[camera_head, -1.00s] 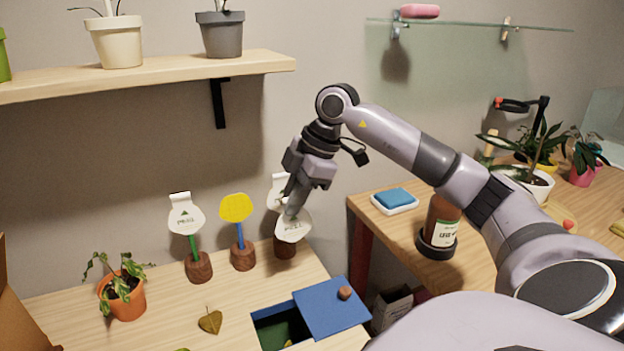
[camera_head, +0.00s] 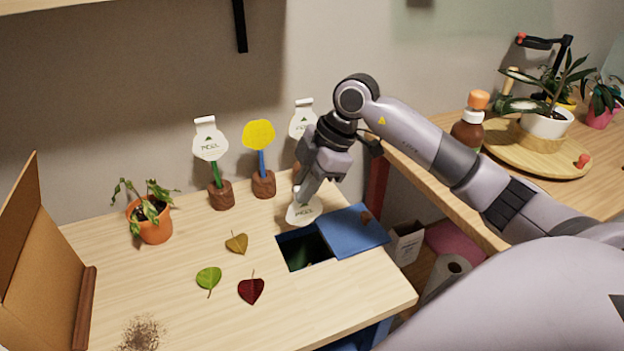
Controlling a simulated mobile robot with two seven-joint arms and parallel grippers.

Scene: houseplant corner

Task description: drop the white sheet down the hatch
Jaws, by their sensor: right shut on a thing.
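My right gripper (camera_head: 303,194) is shut on a white sheet (camera_head: 304,214), which hangs below the fingers with faint print on it. The sheet is just behind the hatch (camera_head: 299,250), a dark square opening in the light wood table. I cannot tell how high above the table it is. The blue lid (camera_head: 350,238) with a brown knob lies to the right of the opening and leaves it uncovered. Something green shows dimly inside. My left gripper is not in view.
A white sign (camera_head: 210,145), a yellow sign (camera_head: 258,135) and another white sign (camera_head: 302,117), partly hidden by my gripper, stand at the back. Leaves (camera_head: 209,278) lie left of the hatch. A potted plant (camera_head: 153,222) and a cardboard panel (camera_head: 40,260) are farther left.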

